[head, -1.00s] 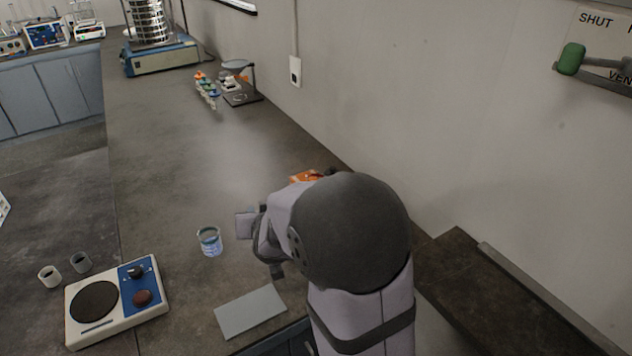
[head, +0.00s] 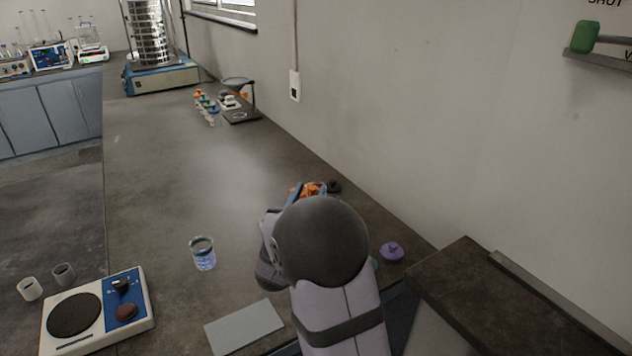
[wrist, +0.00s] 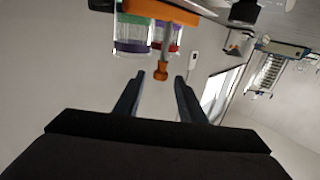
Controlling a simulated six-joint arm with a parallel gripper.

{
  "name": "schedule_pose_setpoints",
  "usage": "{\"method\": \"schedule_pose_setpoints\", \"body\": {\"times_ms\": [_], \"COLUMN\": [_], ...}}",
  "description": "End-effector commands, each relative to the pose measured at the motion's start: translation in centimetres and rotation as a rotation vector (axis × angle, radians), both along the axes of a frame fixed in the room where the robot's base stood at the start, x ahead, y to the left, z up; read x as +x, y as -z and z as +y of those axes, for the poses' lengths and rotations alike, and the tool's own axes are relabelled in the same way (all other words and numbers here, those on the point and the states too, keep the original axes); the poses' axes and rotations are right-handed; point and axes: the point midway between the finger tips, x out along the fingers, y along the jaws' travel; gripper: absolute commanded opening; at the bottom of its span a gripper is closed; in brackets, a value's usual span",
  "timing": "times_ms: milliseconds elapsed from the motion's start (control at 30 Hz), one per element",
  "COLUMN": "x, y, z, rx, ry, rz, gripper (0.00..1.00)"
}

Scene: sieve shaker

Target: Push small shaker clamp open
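The small shaker is mostly hidden behind my arm in the head view, where an orange part (head: 312,188) shows just above the arm. In the wrist view, which looks upside down, an orange bar (wrist: 160,11) runs along the top beside clear jars (wrist: 132,35) with coloured bands.
A glass beaker (head: 203,253) and a hotplate (head: 98,313) stand left of my arm. A grey plate (head: 244,327) lies in front, and a purple knobbed object (head: 391,252) is to the right. A large sieve stack (head: 150,35) is far back. The middle of the bench is clear.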

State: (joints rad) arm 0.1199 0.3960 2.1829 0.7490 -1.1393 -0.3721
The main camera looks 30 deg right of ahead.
Motion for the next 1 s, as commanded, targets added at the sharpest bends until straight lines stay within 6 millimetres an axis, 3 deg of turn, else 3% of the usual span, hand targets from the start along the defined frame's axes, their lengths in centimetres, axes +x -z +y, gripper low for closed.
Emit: {"method": "schedule_pose_setpoints", "body": {"times_ms": [533,967,1000], "x": [4.3,4.9,4.9], "y": [0.0,0.0,0.0], "z": [-4.3,-4.9,-4.9], "rx": [0.001,0.001,0.001], "ry": [0.0,-0.001,-0.001], "rz": [0.001,0.001,0.001], "gripper": [0.37,0.37,0.32]}}
